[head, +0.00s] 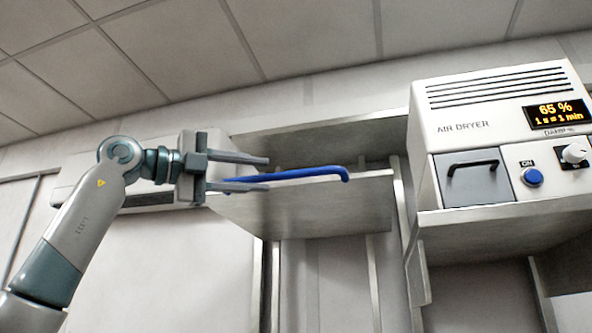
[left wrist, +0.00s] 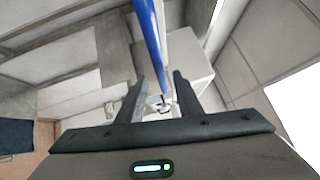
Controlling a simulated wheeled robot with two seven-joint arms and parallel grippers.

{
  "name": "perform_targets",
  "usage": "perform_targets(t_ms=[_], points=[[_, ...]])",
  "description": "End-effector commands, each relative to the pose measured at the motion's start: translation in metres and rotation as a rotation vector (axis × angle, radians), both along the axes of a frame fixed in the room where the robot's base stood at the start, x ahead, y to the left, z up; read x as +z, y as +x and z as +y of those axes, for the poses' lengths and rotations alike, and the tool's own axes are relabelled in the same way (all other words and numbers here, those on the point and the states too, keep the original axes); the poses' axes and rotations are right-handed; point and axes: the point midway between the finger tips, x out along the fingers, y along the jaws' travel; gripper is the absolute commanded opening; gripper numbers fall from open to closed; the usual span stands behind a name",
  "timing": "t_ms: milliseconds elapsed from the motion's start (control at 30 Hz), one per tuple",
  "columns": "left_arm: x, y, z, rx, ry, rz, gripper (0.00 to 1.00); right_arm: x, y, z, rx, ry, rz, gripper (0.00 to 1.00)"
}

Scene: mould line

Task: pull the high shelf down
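The high shelf (head: 310,213) hangs on the wall, a grey metal tray with a blue bar handle (head: 300,174) along its front. My left gripper (head: 267,173) is at the left end of the shelf, its fingers pointing right along the bar. It is open. In the left wrist view the blue bar (left wrist: 150,35) runs down the picture between the two fingers (left wrist: 161,78), with a gap on either side. I cannot tell whether it lies fully between them in depth. My right gripper is in neither view.
A white air dryer (head: 480,130) with a display reading 65 % stands on a metal wall shelf (head: 500,232) at the right. Metal uprights (head: 270,285) run below the high shelf. The ceiling is close above in the picture.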

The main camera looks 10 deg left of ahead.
Motion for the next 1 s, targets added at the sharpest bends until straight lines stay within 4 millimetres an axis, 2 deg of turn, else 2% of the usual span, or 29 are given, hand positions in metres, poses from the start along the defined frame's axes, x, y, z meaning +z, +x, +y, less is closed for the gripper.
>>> perform_targets(t_ms=[33,200,500,700,1000], points=[[0.005,0.007,-0.009,-0.003,0.002,0.001,0.33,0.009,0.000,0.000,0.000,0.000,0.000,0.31],[0.010,0.027,-0.031,-0.003,0.001,0.001,0.33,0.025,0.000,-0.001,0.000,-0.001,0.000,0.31],[0.014,0.057,-0.062,-0.002,0.000,0.002,0.33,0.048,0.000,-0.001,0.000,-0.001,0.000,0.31],[0.014,0.065,-0.071,-0.001,0.000,0.001,0.33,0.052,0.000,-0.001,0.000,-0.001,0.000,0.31],[0.013,0.065,-0.072,-0.001,0.000,0.001,0.33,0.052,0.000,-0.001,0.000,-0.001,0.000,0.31]])
